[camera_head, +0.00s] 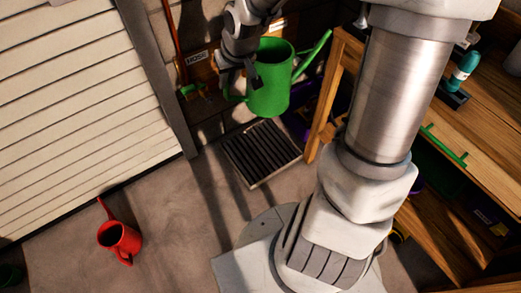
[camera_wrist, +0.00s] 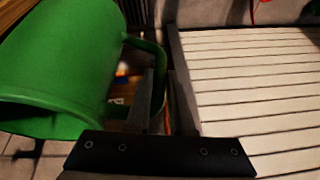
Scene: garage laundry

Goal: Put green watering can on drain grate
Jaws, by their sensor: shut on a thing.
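The green watering can (camera_head: 272,80) hangs in the air in the head view, roughly upright, with its spout to the upper right. My gripper (camera_head: 236,85) is at its left side, shut on its handle. In the wrist view the can (camera_wrist: 65,65) fills the left, and its handle passes between the fingers of my gripper (camera_wrist: 165,100). The drain grate (camera_head: 262,153), dark bars in a pale frame, lies on the floor. In the head view the can appears just above the grate's far edge. The exact height gap cannot be told.
A red watering can (camera_head: 119,238) stands on the floor at the lower left, in front of a white shutter door (camera_head: 75,100). A wooden workbench (camera_head: 470,120) stands right of the grate, its leg close to it. The floor left of the grate is clear.

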